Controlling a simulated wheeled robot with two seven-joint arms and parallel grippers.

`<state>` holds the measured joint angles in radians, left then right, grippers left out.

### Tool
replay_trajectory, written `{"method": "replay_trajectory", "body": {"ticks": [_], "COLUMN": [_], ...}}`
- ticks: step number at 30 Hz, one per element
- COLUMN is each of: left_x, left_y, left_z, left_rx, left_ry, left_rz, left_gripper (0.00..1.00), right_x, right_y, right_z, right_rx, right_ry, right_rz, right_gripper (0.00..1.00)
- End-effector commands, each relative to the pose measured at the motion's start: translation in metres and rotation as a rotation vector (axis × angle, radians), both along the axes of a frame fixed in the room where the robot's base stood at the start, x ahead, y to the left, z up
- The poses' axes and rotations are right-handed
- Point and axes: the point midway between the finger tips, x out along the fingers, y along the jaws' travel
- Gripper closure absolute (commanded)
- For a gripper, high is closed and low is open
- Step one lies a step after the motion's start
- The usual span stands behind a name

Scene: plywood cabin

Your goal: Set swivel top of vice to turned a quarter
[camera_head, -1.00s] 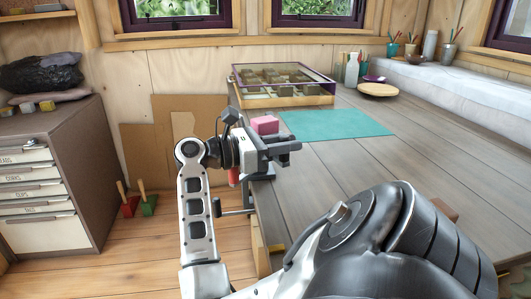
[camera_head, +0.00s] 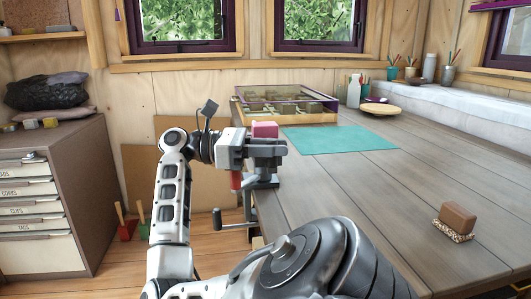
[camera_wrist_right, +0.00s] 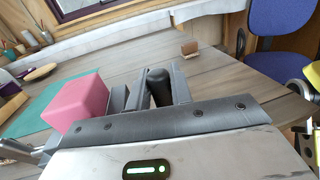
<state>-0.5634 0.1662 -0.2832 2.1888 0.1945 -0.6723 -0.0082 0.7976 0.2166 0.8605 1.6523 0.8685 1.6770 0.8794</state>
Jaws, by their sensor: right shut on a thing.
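The grey vice (camera_head: 263,172) is fixed at the left edge of the workbench, with its crank hanging below the top. A pink block (camera_head: 265,130) sits at the top of the vice. It also shows at the left in the right wrist view (camera_wrist_right: 78,103). My right gripper (camera_head: 244,149) is at the left side of the vice top and partly hides it. In the right wrist view its fingers stand on either side of a black handle (camera_wrist_right: 160,86) and are shut on it. The pink block is left of the fingers. My left gripper is not in view.
A teal mat (camera_head: 340,139) lies behind the vice, and a glass-topped case (camera_head: 287,118) stands farther back. A brown block-shaped brush (camera_head: 457,219) lies at the right on the workbench (camera_head: 370,185). A drawer cabinet (camera_head: 70,190) stands at left. The bench middle is clear.

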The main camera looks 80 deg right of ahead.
Motion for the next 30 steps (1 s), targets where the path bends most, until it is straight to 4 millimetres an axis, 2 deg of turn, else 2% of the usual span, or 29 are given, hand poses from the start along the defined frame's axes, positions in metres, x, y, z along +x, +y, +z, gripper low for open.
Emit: {"method": "replay_trajectory", "body": {"ticks": [14,15,25,30], "left_x": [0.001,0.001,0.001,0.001], "left_y": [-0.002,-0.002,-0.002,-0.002], "left_z": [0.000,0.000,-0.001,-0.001], "left_rx": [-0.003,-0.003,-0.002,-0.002], "left_ry": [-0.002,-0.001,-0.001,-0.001], "left_rz": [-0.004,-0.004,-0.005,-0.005], "left_gripper": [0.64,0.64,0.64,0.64], "right_x": [0.000,0.000,0.001,0.020], "right_y": [0.000,0.000,0.000,0.004], "right_z": [0.002,0.002,0.000,0.000], "right_rx": [-0.002,-0.001,0.001,0.003], "right_ry": [0.003,0.002,0.000,0.000], "right_rz": [-0.006,-0.006,-0.007,-0.005], "right_gripper": [1.00,0.71,0.71,0.71]}}
